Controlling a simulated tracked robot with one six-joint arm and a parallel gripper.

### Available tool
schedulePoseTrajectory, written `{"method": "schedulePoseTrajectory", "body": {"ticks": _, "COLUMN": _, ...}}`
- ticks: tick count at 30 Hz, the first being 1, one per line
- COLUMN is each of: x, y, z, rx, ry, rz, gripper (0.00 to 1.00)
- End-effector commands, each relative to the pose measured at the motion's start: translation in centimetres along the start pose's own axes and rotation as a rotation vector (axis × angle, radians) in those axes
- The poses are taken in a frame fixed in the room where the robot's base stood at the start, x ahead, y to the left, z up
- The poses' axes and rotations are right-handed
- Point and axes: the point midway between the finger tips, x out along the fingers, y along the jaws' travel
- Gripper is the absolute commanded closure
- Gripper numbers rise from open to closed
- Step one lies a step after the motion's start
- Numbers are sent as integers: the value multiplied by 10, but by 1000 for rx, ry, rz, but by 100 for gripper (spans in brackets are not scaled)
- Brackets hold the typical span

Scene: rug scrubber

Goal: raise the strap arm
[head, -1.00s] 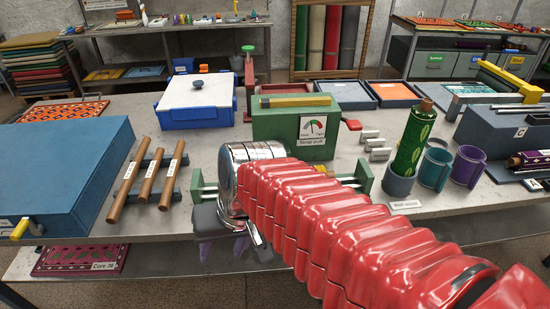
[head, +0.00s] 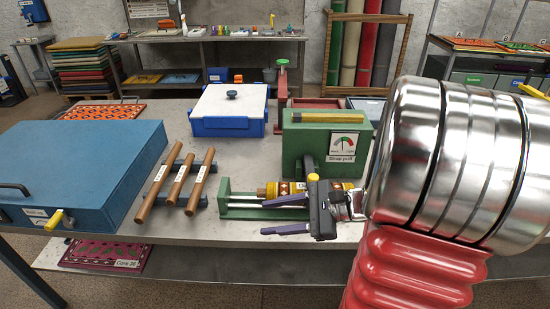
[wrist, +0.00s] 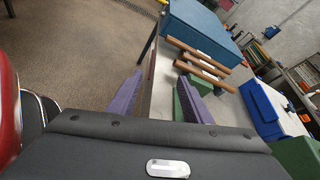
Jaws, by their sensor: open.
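A green box (head: 300,140) labelled "Strap pull", with a dial and a yellow bar on top, stands mid-bench in the head view. No strap arm shows clearly; my arm covers the area just right of the box. A green cradle (head: 225,205) with a yellow patterned roll (head: 272,189) lies in front of the box. My gripper (head: 263,216) is open and empty in front of the roll, its purple fingers pointing left. In the wrist view the open fingers (wrist: 160,82) show nothing between them; whether they touch the cradle I cannot tell.
A blue case (head: 85,165) and wooden rods (head: 175,180) on a rack lie to the left. A white-lidded blue bin (head: 230,108) and a red stand with a green-topped post (head: 282,85) are behind. The bench's front edge is close below my gripper.

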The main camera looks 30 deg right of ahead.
Motion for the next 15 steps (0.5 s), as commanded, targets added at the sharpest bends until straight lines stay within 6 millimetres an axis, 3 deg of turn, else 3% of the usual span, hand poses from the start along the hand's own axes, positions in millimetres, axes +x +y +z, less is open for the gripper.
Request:
{"method": "schedulePoseTrajectory", "body": {"ticks": 9, "x": -84, "y": -63, "z": -71, "rx": 348, "ry": -171, "rz": -437, "gripper": 55}}
{"method": "schedulePoseTrajectory", "body": {"ticks": 15, "x": -133, "y": -79, "z": -107, "rx": 465, "ry": -245, "rz": -637, "gripper": 55}}
